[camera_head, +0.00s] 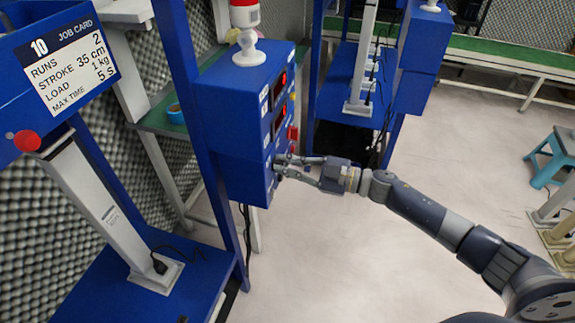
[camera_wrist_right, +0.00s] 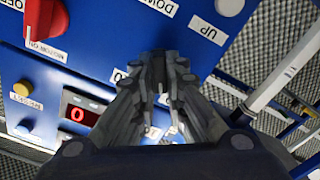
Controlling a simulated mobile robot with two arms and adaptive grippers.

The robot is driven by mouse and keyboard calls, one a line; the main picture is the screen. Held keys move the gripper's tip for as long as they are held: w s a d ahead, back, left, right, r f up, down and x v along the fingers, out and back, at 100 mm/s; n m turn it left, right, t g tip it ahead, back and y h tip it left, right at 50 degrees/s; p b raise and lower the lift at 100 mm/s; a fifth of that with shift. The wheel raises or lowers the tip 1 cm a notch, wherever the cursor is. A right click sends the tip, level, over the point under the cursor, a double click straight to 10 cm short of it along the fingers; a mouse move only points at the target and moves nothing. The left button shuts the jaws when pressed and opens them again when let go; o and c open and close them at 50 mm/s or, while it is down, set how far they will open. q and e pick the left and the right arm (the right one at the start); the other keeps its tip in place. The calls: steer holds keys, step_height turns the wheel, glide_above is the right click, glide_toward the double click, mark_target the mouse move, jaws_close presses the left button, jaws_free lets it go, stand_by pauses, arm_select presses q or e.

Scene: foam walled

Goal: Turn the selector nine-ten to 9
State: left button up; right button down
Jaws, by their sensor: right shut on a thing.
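The blue control box (camera_head: 228,110) stands left of centre in the head view, its panel facing right. My right gripper (camera_head: 277,165) reaches in from the right to the lower part of this panel. In the right wrist view its fingers (camera_wrist_right: 160,65) are closed together against the blue panel (camera_wrist_right: 125,35), on the selector nine-ten. The fingers hide the selector, so which way it points cannot be told. A white label (camera_wrist_right: 119,76) beside the fingers is partly covered, and another small one (camera_wrist_right: 153,132) shows below. My left gripper is not in view.
A job card (camera_head: 68,66) reading 10 hangs at upper left.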

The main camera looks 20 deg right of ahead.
steer(key=c, duration=1.6)
jaws_free()
steer(key=shift+c, duration=0.2)
steer(key=v, duration=1.2)
